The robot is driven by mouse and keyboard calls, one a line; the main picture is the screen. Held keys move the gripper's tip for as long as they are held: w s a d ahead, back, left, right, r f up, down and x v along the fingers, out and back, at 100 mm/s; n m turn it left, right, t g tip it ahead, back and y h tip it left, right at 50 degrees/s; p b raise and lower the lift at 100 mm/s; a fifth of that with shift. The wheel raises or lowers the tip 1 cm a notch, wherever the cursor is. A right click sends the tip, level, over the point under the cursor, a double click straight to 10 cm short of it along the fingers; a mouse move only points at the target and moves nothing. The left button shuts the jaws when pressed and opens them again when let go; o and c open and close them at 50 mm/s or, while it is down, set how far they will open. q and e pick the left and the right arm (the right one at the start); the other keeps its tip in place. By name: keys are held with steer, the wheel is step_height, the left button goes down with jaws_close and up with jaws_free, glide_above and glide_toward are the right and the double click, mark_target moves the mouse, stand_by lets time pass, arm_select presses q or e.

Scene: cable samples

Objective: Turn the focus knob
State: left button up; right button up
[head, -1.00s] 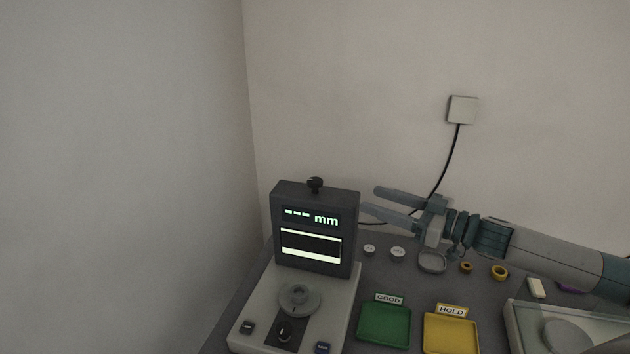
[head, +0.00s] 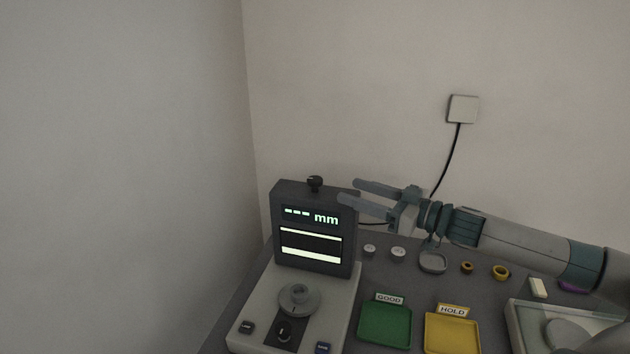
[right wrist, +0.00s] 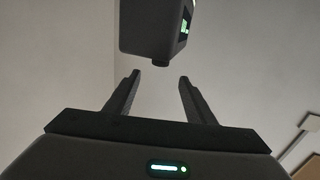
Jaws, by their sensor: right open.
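A dark measuring unit (head: 312,262) with a lit "--- mm" display stands at the back of a grey base (head: 252,312). My right gripper (head: 350,191) is open and empty, just right of the top knob, fingers pointing left. In the right wrist view, the top knob (right wrist: 160,62) lies ahead, between the lines of the fingertips (right wrist: 160,77) and slightly beyond them. My left gripper is not in view.
A round stage (head: 299,299) sits on the base. Right of it are a green GOOD tray (head: 385,325) and a yellow HOLD tray (head: 452,333). Small rings and discs lie behind them. A wall socket (head: 463,109) with a black cable is at the back.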

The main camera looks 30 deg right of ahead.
mark_target(315, 179)
steer(key=shift+x, duration=1.65)
steer(key=shift+p+x, duration=0.5)
steer(key=shift+x, duration=0.85)
steer(key=shift+r+p+x, duration=0.2)
steer(key=shift+p+x, duration=0.7)
steer(key=shift+x, duration=0.8)
steer(key=shift+p+x, duration=0.45)
steer(key=shift+x, duration=0.7)
steer(key=shift+f, duration=0.2)
steer(key=c, duration=1.1)
steer(key=shift+o, duration=0.3)
steer(key=shift+r, duration=0.1)
